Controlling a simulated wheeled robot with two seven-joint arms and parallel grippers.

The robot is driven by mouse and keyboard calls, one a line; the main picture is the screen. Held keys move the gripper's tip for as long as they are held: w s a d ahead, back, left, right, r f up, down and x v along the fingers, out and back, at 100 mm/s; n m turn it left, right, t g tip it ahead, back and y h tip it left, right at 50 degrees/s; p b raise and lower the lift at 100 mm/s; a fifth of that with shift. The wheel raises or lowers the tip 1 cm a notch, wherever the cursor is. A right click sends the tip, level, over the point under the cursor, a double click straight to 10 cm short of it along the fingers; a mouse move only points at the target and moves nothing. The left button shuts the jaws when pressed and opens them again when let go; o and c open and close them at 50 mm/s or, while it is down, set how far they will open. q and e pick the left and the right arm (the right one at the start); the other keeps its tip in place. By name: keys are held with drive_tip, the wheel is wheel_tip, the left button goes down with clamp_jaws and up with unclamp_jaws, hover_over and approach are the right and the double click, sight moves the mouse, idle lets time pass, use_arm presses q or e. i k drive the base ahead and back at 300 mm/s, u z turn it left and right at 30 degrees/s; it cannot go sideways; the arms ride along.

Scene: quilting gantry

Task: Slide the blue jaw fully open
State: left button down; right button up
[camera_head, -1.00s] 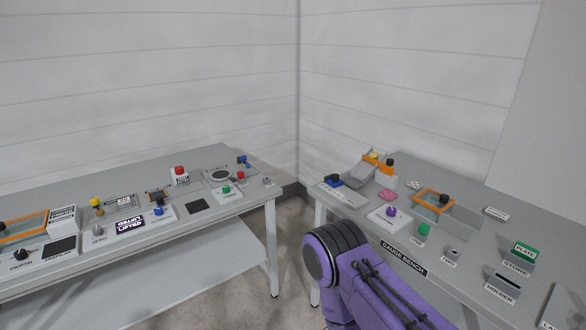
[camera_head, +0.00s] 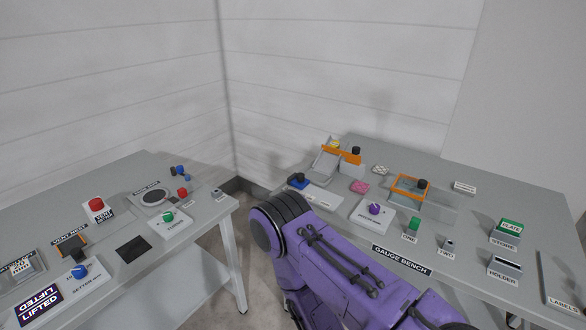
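A small blue block with a dark knob, which looks like the blue jaw (camera_head: 298,183), sits at the left end of the gauge bench (camera_head: 455,262). A light plate lies just in front of it. A grey tilted piece (camera_head: 325,160) stands right behind it, beside an orange bar (camera_head: 341,155). I cannot tell how far the jaw is slid. My purple arm crosses the lower middle of the view, in front of the bench. Neither gripper's fingers show in the view.
The gauge bench also carries a purple knob (camera_head: 374,209), an orange-framed box (camera_head: 409,187), a green block (camera_head: 414,223) and a holder (camera_head: 504,267). The left table holds a red button (camera_head: 96,204) and a round dial (camera_head: 154,197). A floor gap separates the tables.

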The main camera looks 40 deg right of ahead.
sight(299, 182)
drive_tip(key=z, duration=0.6)
drive_tip(key=i, duration=0.75)
drive_tip(key=z, duration=0.8)
